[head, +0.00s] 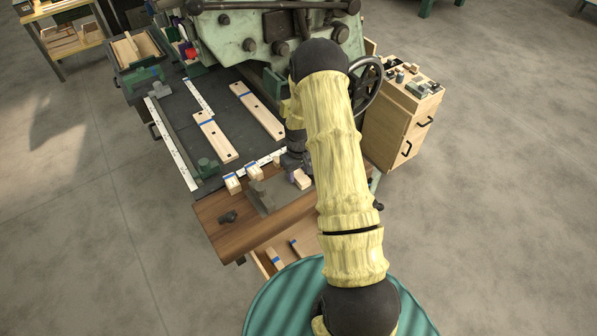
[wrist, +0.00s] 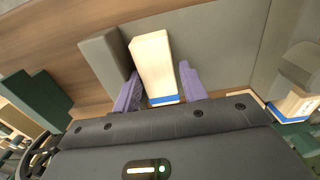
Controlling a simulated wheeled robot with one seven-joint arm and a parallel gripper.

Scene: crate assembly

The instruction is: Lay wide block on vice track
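The wide block is a pale wooden block with a blue stripe. It lies between my fingers in the wrist view (wrist: 155,62) and shows at the arm's end in the head view (head: 301,180). My gripper (wrist: 160,80) has purple fingers, one on each side of the block. A narrow gap shows at the right finger, so it looks open around the block. The vice track is a flat grey plate (head: 266,204) on the brown bench, also behind the block in the wrist view (wrist: 215,45). A grey jaw (wrist: 106,62) stands just left of the block. Contact beneath the block is hidden.
Two more striped blocks (head: 232,183) (head: 254,172) sit beside the vice. Long drilled boards (head: 215,137) (head: 257,110) lie on the dark machine table (head: 180,103). A green machine (head: 235,40) rises behind. A wooden drawer cabinet (head: 395,125) stands right. The bench's left front (head: 225,235) is mostly clear.

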